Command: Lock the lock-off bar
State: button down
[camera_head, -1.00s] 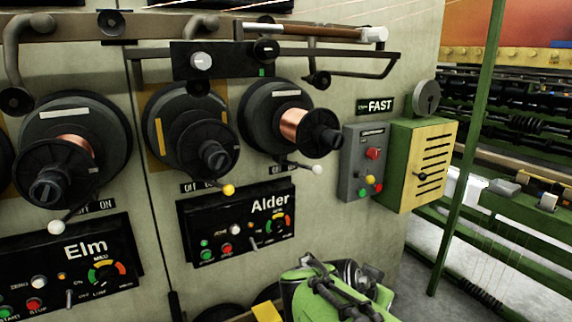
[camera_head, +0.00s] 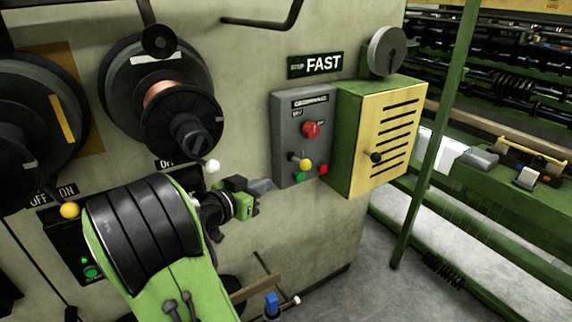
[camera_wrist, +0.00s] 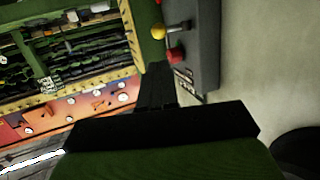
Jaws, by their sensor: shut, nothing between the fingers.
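My gripper (camera_head: 262,187) is shut and empty. In the head view it is just left of the grey control box (camera_head: 288,160), near its lower left edge; I cannot tell whether it touches the box. The box carries a red button (camera_head: 311,129), a lever with a yellow knob (camera_head: 305,164), and small green and red buttons below. The wrist view shows my shut fingers (camera_wrist: 158,85) with the yellow knob (camera_wrist: 158,32) and red button (camera_wrist: 175,55) beyond the tips. Nothing is marked as the lock-off bar; I cannot tell which part it is.
A green cabinet with a yellow slotted door (camera_head: 388,140) stands right of the box. The FAST sign (camera_head: 316,65) and a round grey dial (camera_head: 387,50) are above. A copper spool (camera_head: 165,95) and a white-knobbed lever (camera_head: 211,166) are left. Part of a dark bent bar (camera_head: 268,22) shows at the top.

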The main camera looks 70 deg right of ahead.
aim_at(302, 166)
jog(key=shift+a, duration=0.1)
jog(key=x, duration=1.4)
jog(key=shift+s, duration=0.1)
